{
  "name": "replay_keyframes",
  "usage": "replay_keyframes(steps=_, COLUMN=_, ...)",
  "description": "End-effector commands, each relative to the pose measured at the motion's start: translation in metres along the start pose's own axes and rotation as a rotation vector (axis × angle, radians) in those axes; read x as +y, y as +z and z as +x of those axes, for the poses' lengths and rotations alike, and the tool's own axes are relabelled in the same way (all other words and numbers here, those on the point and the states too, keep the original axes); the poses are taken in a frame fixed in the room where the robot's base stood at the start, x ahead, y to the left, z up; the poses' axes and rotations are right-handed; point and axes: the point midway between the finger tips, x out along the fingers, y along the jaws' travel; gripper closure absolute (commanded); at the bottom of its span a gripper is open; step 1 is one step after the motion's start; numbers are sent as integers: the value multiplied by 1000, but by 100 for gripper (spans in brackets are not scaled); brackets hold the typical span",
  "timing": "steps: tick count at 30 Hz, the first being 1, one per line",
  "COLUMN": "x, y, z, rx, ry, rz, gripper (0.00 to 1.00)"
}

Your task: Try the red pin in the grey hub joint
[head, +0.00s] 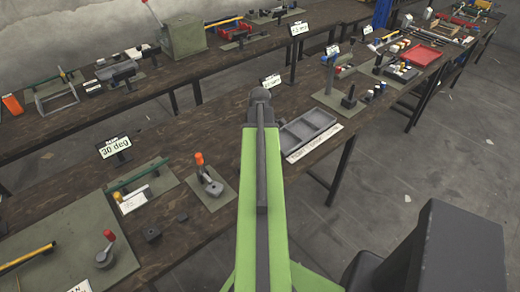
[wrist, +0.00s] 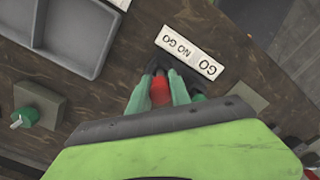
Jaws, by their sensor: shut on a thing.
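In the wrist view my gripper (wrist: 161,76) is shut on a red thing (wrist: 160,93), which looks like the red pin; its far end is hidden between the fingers. The fingers point at the brown bench top, near a white GO / NO GO label (wrist: 189,52). In the head view my green arm hides the gripper and the pin. I cannot make out the grey hub joint for certain in either view.
A grey divided tray (head: 308,130) lies on the bench beside the label and also shows in the wrist view (wrist: 62,68). A block (wrist: 44,97) with a green knob (wrist: 16,121) is at left. A red-handled lever (head: 106,250) and an orange-topped fixture (head: 201,165) stand at the near left.

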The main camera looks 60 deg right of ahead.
Motion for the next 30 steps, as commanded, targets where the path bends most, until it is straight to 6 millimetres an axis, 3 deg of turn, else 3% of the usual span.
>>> replay_keyframes(steps=25, x=0, y=0, z=23, rx=0, ry=0, rz=1, gripper=100)
replay_keyframes(steps=26, x=0, y=0, z=22, rx=0, ry=0, rz=1, gripper=73)
replay_keyframes(steps=30, x=0, y=1, z=21, rx=0, ry=0, rz=1, gripper=55)
